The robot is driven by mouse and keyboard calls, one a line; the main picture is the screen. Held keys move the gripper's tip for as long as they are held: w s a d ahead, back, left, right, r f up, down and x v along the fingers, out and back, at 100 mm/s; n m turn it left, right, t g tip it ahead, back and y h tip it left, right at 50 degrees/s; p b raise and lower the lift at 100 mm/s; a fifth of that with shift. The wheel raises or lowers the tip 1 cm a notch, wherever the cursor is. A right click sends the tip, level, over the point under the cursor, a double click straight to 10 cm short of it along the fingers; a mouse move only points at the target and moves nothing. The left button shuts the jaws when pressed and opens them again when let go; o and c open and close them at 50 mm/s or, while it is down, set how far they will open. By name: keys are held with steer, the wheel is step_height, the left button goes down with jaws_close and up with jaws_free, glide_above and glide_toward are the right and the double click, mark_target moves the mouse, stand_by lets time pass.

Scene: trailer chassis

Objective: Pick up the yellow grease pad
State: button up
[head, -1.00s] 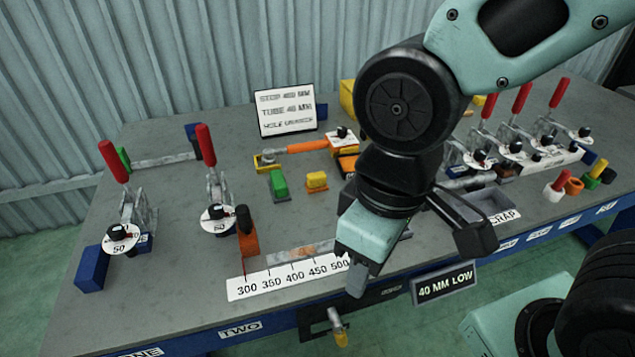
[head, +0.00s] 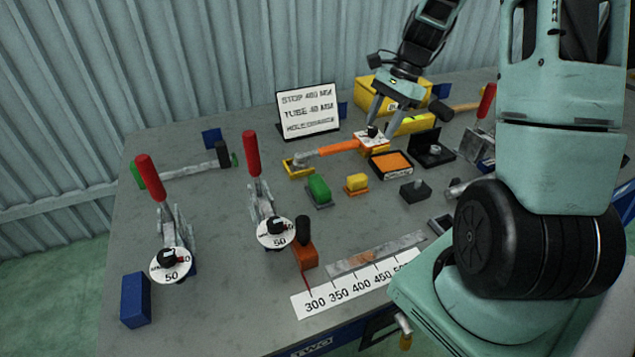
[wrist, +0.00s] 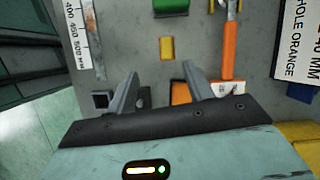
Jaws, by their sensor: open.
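The yellow grease pad (head: 357,181) is a small block lying on the grey bench, between a green block and a black tray with an orange pad. It also shows in the wrist view (wrist: 166,47), a little beyond my fingertips and between their lines. My gripper (head: 391,112) is open and empty, pointing down above the back of the bench, behind and to the right of the pad. In the wrist view its two fingers (wrist: 160,73) are spread wide and apart from the pad.
The green block (head: 319,189) is left of the pad. The orange-handled tool (head: 335,148) lies behind it, near the yellow box (head: 405,97). The black tray with orange pad (head: 391,165) and dark block (head: 415,191) are to its right. A sign (head: 308,111) stands behind.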

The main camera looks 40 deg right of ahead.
mark_target(358, 176)
steer(key=shift+m, duration=0.9)
steer(key=x, duration=0.5)
steer(key=d+p+x, duration=0.1)
steer(key=x, duration=0.5)
steer(key=d+f+p+x, duration=0.1)
steer(key=x, duration=0.5)
steer(key=shift+w+d+f, duration=0.1)
steer(key=shift+w+d, duration=0.15)
steer(key=shift+w, duration=0.15)
jaws_close()
